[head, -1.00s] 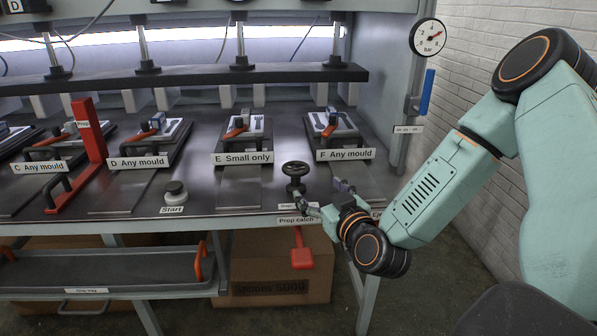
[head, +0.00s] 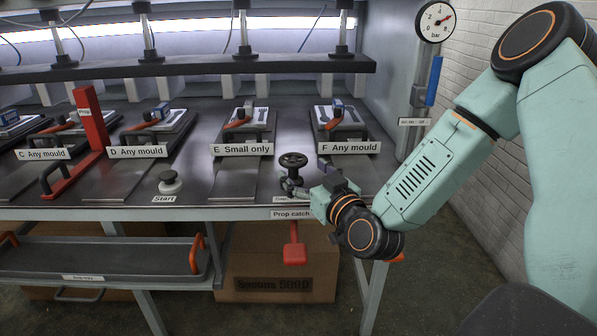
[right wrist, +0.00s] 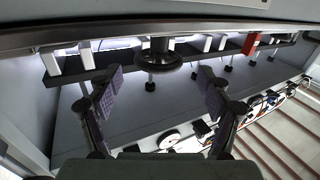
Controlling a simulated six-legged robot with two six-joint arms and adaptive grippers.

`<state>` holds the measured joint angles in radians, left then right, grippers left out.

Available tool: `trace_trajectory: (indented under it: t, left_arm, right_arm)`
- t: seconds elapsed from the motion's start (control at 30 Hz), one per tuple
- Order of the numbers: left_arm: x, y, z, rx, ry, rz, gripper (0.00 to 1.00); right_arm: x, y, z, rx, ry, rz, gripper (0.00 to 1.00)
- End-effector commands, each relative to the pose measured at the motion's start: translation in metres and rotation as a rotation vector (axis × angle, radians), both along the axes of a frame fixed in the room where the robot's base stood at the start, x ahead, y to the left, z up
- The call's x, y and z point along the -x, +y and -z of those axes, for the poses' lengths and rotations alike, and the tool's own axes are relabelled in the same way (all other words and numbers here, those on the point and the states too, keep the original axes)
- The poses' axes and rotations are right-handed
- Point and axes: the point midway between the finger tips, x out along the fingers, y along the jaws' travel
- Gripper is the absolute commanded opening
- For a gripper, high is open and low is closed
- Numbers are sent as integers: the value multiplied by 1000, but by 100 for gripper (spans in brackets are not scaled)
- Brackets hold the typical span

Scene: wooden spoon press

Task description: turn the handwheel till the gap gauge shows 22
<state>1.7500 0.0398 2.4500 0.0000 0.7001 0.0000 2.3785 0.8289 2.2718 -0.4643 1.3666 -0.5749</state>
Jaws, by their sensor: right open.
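The black handwheel (head: 293,160) stands on a short post at the front edge of the press bench, below plates E and F. In the right wrist view the handwheel (right wrist: 160,62) lies just beyond and between the open fingers, not gripped. My right gripper (head: 297,188) is at the bench edge, close below and right of the wheel. In the right wrist view my right gripper (right wrist: 160,88) shows two spread purple-padded fingers with nothing between them. A small label under the wheel is partly covered by the gripper. I cannot make out a gap reading. My left gripper is out of view.
A round bar dial (head: 436,21) and a blue lever (head: 433,82) are at the right post. The Start button (head: 170,183) stands left of the wheel. A red prop catch (head: 294,250) hangs below the edge. A red prop (head: 91,118) stands between C and D.

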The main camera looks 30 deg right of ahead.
Motion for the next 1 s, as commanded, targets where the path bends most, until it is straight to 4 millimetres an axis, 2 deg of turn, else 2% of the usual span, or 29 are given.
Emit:
trace_trajectory:
  t: [0.1, 0.3, 0.67, 1.0]
  left_arm:
    - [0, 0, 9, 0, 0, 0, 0]
    - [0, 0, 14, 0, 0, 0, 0]
    - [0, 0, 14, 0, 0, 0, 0]
    - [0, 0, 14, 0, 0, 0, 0]
  right_arm:
    - [-15, -1, 1, 4, -3, -1, 79]
    - [-31, -4, 0, 1, -2, -1, 79]
    - [-34, -6, -1, -3, -1, 0, 79]
    - [-34, -6, -1, -2, -1, 0, 51]
